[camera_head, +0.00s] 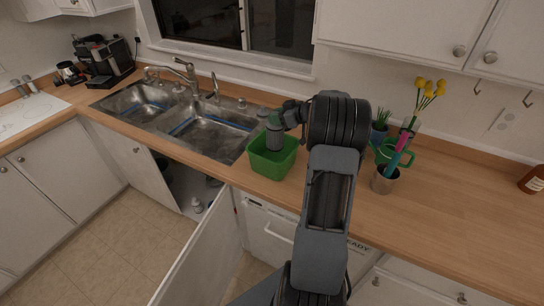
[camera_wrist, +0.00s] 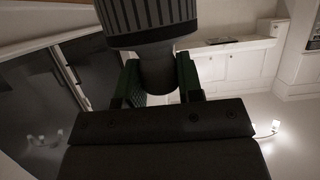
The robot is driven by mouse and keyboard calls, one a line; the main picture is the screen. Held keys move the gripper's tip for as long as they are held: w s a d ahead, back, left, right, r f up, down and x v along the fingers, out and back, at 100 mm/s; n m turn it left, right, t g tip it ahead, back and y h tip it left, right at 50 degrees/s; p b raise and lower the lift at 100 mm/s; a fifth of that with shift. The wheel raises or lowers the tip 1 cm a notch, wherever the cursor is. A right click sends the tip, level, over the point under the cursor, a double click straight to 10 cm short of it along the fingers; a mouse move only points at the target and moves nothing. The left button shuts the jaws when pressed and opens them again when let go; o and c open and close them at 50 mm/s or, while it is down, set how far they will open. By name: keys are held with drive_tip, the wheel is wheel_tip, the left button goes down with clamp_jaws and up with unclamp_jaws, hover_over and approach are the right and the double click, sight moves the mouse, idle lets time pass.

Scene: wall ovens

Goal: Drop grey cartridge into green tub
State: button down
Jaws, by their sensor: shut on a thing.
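The grey cartridge (camera_head: 274,139) is in my gripper (camera_head: 275,121), upright at the opening of the green tub (camera_head: 267,167). Whether its lower end is below the tub's rim is hard to tell. The tub stands on the wooden counter, just right of the sink. In the wrist view the cartridge (camera_wrist: 150,18) shows as a ribbed dark grey body with a narrower neck. My gripper (camera_wrist: 158,82) is shut on that neck, with one finger on each side.
A double steel sink (camera_head: 208,128) with a faucet (camera_head: 187,72) lies left of the tub. A cup (camera_head: 385,181) with pens, a green mug (camera_head: 404,157) and yellow flowers (camera_head: 429,88) stand right of my arm. A cabinet door (camera_head: 205,262) hangs open below. The counter at right is mostly clear.

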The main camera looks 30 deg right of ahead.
sight(277, 128)
drive_tip(key=shift+f+b, duration=2.7)
drive_tip(key=shift+b, duration=0.2)
drive_tip(key=shift+r, duration=0.1)
drive_tip(key=c, duration=0.7)
unclamp_jaws()
drive_tip(key=b+v, duration=0.1)
drive_tip(key=v, duration=1.2)
drive_tip(key=shift+s+d+r+b, duration=0.1)
drive_tip(key=shift+s+r+b, duration=0.1)
drive_tip(key=shift+s+b, duration=0.15)
